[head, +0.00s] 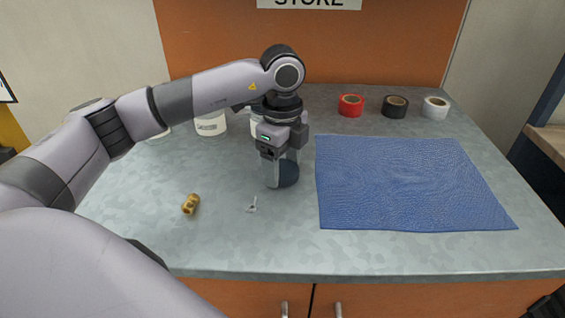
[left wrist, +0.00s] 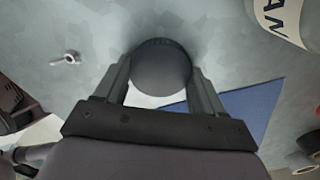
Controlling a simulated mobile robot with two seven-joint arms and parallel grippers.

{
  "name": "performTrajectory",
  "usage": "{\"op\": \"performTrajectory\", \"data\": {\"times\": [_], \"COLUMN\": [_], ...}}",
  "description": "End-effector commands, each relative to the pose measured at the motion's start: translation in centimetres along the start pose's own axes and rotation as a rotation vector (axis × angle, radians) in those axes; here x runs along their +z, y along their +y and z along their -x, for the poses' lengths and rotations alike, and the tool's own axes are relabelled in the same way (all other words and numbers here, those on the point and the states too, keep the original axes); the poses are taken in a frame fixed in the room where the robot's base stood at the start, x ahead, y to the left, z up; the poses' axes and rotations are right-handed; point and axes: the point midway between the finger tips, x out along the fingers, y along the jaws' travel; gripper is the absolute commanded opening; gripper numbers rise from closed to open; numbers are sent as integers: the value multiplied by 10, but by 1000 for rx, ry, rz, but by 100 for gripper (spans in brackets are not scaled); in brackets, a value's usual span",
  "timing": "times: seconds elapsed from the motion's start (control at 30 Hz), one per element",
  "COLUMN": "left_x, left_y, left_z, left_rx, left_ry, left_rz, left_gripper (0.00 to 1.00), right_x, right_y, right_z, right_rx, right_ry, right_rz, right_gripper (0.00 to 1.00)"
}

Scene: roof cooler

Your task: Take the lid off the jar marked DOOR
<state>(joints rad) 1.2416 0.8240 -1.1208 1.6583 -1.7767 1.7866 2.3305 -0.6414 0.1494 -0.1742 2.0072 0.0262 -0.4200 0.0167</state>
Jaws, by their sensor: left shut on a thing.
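My left gripper (head: 282,181) points down over the middle of the counter, left of the blue mat. Its fingers are shut on a dark round lid (head: 289,173). In the left wrist view the lid (left wrist: 160,68) is a dark disc between the two fingers, close above or on the counter. I cannot tell whether a jar is under it. A pale jar (head: 210,124) stands behind to the left, and another pale jar (head: 256,123) is partly hidden behind the gripper. I cannot read DOOR on any jar. The left wrist view shows a jar (left wrist: 289,18) with letters "AN". My right gripper is not in view.
A blue mat (head: 410,184) covers the right of the counter. Red (head: 351,105), black (head: 395,106) and white (head: 435,107) tape rolls stand behind it. A brass fitting (head: 190,204) and a small metal piece (head: 252,205) lie in front. The front counter strip is clear.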

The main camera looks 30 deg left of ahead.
Motion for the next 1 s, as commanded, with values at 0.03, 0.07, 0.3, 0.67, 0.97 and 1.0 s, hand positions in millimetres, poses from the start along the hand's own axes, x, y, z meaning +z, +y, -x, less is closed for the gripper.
{"op": "performTrajectory", "data": {"times": [0.03,0.07,0.3,0.67,0.97,1.0], "left_x": [0,0,0,0,-1,-1], "left_y": [0,0,0,0,-1,-1], "left_z": [0,0,-3,3,57,66], "left_rx": [0,0,0,0,-5,-5], "left_ry": [0,0,0,0,1,2], "left_rz": [0,0,0,0,0,0], "left_gripper": [33,33,95,95,95,95], "right_x": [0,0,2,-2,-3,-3], "right_y": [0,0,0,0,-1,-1], "right_z": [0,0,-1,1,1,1], "right_rx": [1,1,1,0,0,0], "right_ry": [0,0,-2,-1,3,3], "right_rz": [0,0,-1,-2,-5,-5], "right_gripper": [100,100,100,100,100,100]}}
